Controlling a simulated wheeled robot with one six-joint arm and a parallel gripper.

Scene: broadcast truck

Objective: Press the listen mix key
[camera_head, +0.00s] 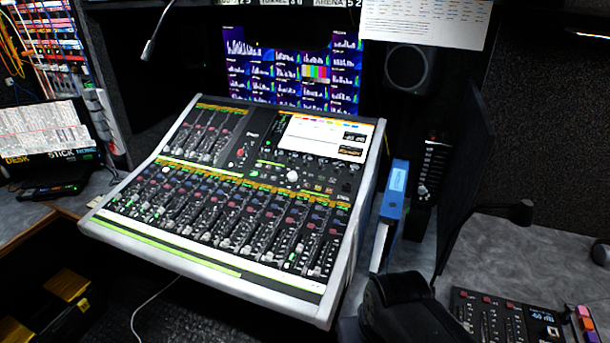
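No key with a readable "listen mix" label shows; lettering is too small to read. A large mixing console (113,226) with a pale frame fills the middle, with rows of faders, small keys, knobs and a lit screen (328,138). A smaller black panel (513,318) lies at the lower right, cut off by the picture edge. It has several red-topped controls, a small display, and a column of pink, orange and purple keys (586,324). My gripper is not in view.
A black rounded object (402,308), unclear in kind, sits between console and small panel. A blue binder (395,195) stands right of the console. A gooseneck microphone (520,212) reaches over the right desk. Bare grey desk (550,255) lies behind the small panel.

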